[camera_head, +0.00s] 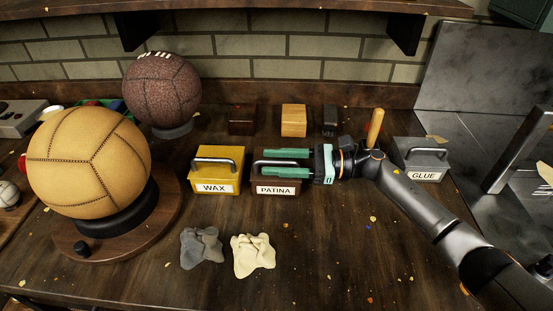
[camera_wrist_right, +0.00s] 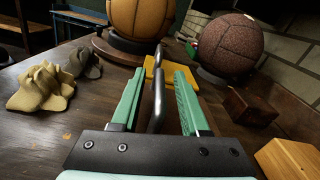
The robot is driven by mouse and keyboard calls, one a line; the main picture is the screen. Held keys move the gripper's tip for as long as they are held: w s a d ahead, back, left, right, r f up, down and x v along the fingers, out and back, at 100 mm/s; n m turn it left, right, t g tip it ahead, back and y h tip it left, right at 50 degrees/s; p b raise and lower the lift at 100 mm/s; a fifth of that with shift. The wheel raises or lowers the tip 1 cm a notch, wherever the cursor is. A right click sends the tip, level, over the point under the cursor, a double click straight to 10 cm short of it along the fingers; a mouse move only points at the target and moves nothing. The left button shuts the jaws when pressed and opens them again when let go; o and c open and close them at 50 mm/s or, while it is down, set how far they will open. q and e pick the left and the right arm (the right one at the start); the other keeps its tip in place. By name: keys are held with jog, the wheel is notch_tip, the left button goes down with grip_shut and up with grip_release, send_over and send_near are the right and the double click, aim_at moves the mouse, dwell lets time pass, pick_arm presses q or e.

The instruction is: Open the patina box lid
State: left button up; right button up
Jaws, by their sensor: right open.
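The patina box (camera_head: 277,188) is dark brown with a white PATINA label and a metal bar handle (camera_head: 262,163) on its lid. It stands on the bench just right of the yellow wax box (camera_head: 217,180). Its lid looks closed. My right gripper (camera_head: 272,161) reaches in from the right over the box, with its green fingers open. In the right wrist view the handle (camera_wrist_right: 158,92) lies between the two open fingers, with a gap visible to each. The gripper body hides part of the box top. My left gripper is not in view.
The grey glue box (camera_head: 421,160) stands to the right. Small blocks (camera_head: 293,120) are behind the boxes. Two cloths (camera_head: 253,255) lie in front. A tan ball (camera_head: 88,160) and a dark brown ball (camera_head: 161,88) on stands are at left.

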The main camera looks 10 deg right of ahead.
grip_shut()
dwell(0.3)
dwell(1.1)
